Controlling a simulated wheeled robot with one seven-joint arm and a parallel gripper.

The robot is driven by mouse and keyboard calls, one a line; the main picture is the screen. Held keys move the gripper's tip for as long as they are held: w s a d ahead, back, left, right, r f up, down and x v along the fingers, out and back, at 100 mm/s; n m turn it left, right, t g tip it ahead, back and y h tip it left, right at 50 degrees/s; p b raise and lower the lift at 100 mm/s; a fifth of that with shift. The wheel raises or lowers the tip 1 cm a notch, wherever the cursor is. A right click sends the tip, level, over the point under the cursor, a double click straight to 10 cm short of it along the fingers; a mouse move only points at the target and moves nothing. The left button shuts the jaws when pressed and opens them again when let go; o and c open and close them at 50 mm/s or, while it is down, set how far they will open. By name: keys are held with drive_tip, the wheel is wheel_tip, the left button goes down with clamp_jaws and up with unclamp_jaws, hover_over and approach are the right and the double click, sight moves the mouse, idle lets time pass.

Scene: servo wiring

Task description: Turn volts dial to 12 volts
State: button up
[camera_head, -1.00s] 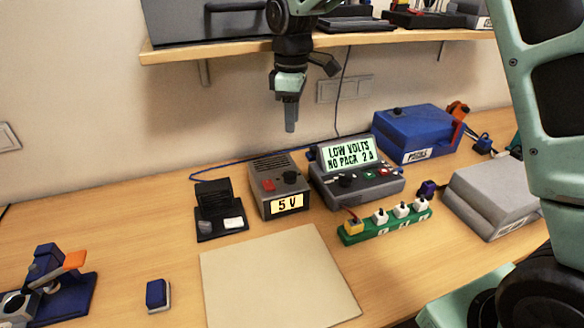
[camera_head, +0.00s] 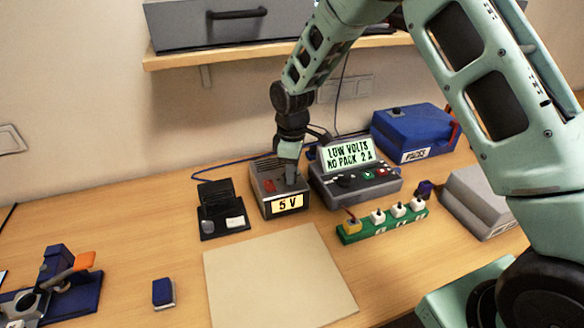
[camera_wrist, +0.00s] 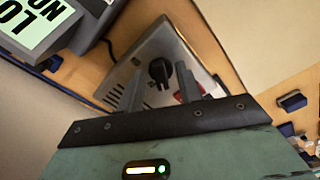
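The grey power supply box (camera_head: 267,207) stands on the table, and its front label (camera_head: 287,203) reads 5 V. Its black dial (camera_wrist: 160,71) shows in the wrist view on the box's top face; in the head view my gripper hides it. A red button (camera_head: 269,186) sits to the left of the dial. My gripper (camera_head: 290,181) points down at the dial from above. In the wrist view its two fingers are apart, with the dial seen between them. I cannot tell whether the fingers touch the dial.
A grey console (camera_head: 345,191) with a lit screen (camera_head: 349,154) reading LOW VOLTS NO PACK 2 A stands close on the right. A black stand (camera_head: 220,226) is on the left. A green strip with plugs (camera_head: 381,229) and a beige mat (camera_head: 278,285) lie in front.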

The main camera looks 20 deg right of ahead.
clamp_jaws()
